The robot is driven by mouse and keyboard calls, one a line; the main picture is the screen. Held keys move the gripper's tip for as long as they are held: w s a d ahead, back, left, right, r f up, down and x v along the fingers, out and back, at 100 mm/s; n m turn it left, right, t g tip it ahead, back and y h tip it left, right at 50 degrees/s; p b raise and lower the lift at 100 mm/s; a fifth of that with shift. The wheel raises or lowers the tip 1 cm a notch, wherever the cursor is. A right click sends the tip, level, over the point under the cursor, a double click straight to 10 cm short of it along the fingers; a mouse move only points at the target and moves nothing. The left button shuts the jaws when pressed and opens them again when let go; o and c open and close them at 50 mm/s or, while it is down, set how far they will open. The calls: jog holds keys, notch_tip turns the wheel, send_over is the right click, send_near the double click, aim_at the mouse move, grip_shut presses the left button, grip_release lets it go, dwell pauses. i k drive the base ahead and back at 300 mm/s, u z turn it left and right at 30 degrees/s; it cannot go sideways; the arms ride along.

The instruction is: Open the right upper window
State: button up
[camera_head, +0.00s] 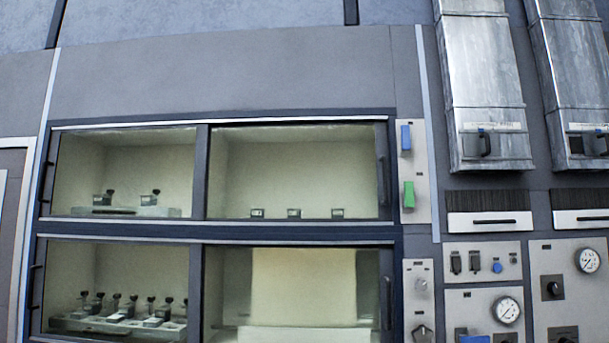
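The right upper window (300,165) is a wide glass pane in a dark frame, in the upper middle of the head view. It looks closed. A dark vertical handle (382,181) sits at its right edge. Behind the glass several small dark-and-pale items (293,213) stand in a row on the floor of the lit compartment. My gripper is not in view.
The left upper window (125,170) and the lower windows (118,285) adjoin it. To the right are a blue switch (406,138), a green switch (408,194), panels with gauges (507,310) and metal ducts (482,80) with handles. No loose obstacle shows before the window.

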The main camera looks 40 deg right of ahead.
aim_at(381, 127)
jog(key=u, duration=0.35)
jog(key=k, duration=1)
jog(key=z, duration=1.3)
jog(key=i, duration=0.45)
